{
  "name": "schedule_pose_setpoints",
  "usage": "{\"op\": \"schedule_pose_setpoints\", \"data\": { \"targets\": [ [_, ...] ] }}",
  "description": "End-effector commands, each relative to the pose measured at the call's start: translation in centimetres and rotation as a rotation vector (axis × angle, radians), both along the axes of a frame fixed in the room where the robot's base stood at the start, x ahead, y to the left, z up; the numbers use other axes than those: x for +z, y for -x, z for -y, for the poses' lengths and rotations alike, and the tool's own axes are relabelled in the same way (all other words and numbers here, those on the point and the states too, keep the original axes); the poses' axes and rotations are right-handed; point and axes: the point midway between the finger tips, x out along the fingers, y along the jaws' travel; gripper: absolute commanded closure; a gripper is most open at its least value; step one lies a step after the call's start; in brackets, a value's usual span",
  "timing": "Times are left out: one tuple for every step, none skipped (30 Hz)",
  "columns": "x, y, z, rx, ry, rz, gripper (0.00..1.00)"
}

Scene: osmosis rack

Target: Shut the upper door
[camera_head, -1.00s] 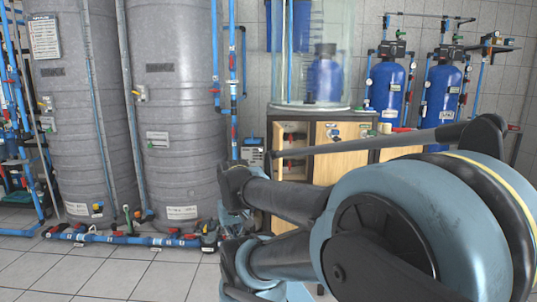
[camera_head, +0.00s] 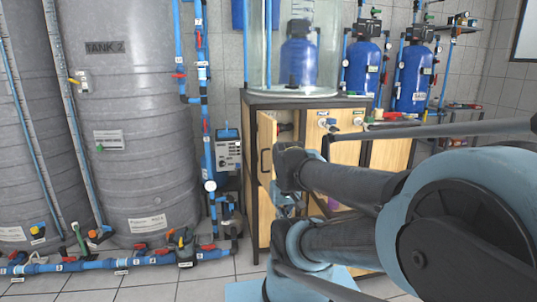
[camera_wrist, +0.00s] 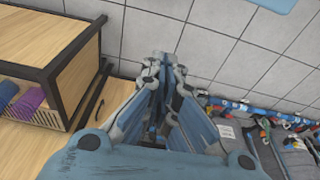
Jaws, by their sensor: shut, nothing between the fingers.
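The wooden cabinet (camera_head: 345,101) with a dark frame stands right of the tanks in the head view. Its upper door (camera_head: 265,150) stands open at the left front, with a dark handle. My arm hides much of the front below it. In the wrist view the cabinet (camera_wrist: 50,35) is at the left, its inside holding purple and blue rolls. A wooden panel with a dark handle, seemingly the open door (camera_wrist: 75,140), is at the lower left. My gripper (camera_wrist: 165,68) is shut and empty, right of this panel and apart from it. The head view does not show its fingertips clearly.
Large grey tanks (camera_head: 125,110) stand at the left, with blue pipes (camera_head: 125,262) along the floor before them. A control box (camera_head: 228,155) hangs left of the cabinet. A glass cylinder (camera_head: 265,50) stands on top. Blue filter vessels (camera_head: 412,80) are behind.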

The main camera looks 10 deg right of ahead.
Motion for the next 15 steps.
{"op": "schedule_pose_setpoints", "data": {
  "targets": [
    [0.0,0.0,0.0,0.0,0.0,0.0,1.0],
    [0.0,0.0,0.0,0.0,0.0,0.0,1.0],
    [0.0,0.0,0.0,0.0,0.0,0.0,1.0],
    [0.0,0.0,0.0,0.0,0.0,0.0,1.0],
    [0.0,0.0,0.0,0.0,0.0,0.0,1.0],
    [0.0,0.0,0.0,0.0,0.0,0.0,1.0],
    [0.2,0.2,0.0,-0.002,0.0,0.003,1.0],
    [0.5,0.7,0.0,-0.004,0.0,0.009,1.0],
    [0.8,0.7,0.0,-0.011,0.001,0.009,1.0],
    [1.0,0.5,0.0,-0.021,0.0,0.008,1.0],
    [1.4,0.3,0.0,-0.032,0.001,0.006,1.0],
    [2.0,-0.2,0.3,-0.056,0.002,0.002,1.0],
    [2.4,-0.6,0.5,-0.077,0.002,-0.002,1.0],
    [3.0,-1.1,0.5,-0.1,0.004,-0.005,1.0],
    [3.9,-1.8,0.6,-0.135,0.007,-0.011,1.0]
  ]
}}
